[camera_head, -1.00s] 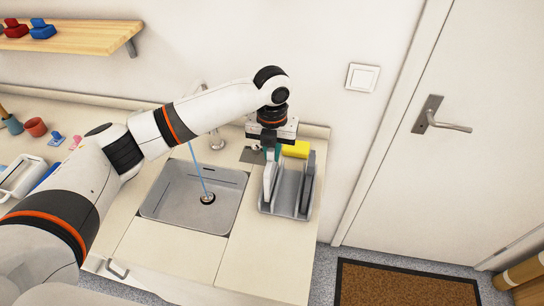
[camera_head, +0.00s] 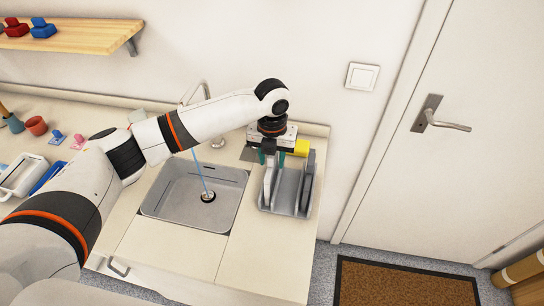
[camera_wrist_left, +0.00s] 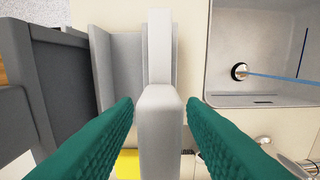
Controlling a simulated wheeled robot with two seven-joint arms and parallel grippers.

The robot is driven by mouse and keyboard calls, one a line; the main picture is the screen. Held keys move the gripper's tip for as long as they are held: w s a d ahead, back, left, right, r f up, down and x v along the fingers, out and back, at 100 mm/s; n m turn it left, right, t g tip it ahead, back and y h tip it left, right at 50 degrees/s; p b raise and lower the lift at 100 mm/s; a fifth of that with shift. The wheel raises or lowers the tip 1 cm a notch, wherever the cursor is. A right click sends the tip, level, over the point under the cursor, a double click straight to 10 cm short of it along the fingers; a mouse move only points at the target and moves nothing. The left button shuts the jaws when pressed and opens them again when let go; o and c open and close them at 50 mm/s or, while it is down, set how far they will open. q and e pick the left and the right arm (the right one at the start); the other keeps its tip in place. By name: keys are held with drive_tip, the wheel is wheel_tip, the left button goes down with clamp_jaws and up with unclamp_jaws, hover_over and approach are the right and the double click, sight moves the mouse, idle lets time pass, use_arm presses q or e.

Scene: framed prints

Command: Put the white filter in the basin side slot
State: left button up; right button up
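The white filter (camera_head: 267,184) is a pale upright panel standing in the left part of a grey rack (camera_head: 288,206), right of the basin. My left gripper (camera_head: 272,160) is over the rack's back end, with its green fingers spread. In the left wrist view the filter (camera_wrist_left: 160,115) lies between the two fingers, with a gap on each side. The basin (camera_head: 172,205) shows a dark slit (camera_head: 217,174) in its back wall and another line along its left wall. The slit also shows in the left wrist view (camera_wrist_left: 263,101). My right gripper is out of view.
A dark grey panel (camera_head: 307,186) stands in the rack's right part. A yellow block (camera_head: 301,148) is behind the rack. A faucet (camera_head: 213,138) rises behind the basin, and a thin blue line rises from the drain. The counter in front is clear.

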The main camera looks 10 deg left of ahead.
use_arm(q)
wheel_tip(320, 180, up, 11)
drive_tip(key=b, duration=0.2)
drive_tip(key=shift+r+b, duration=0.15)
drive_tip(key=shift+b, duration=0.2)
drive_tip(key=shift+r, duration=0.45)
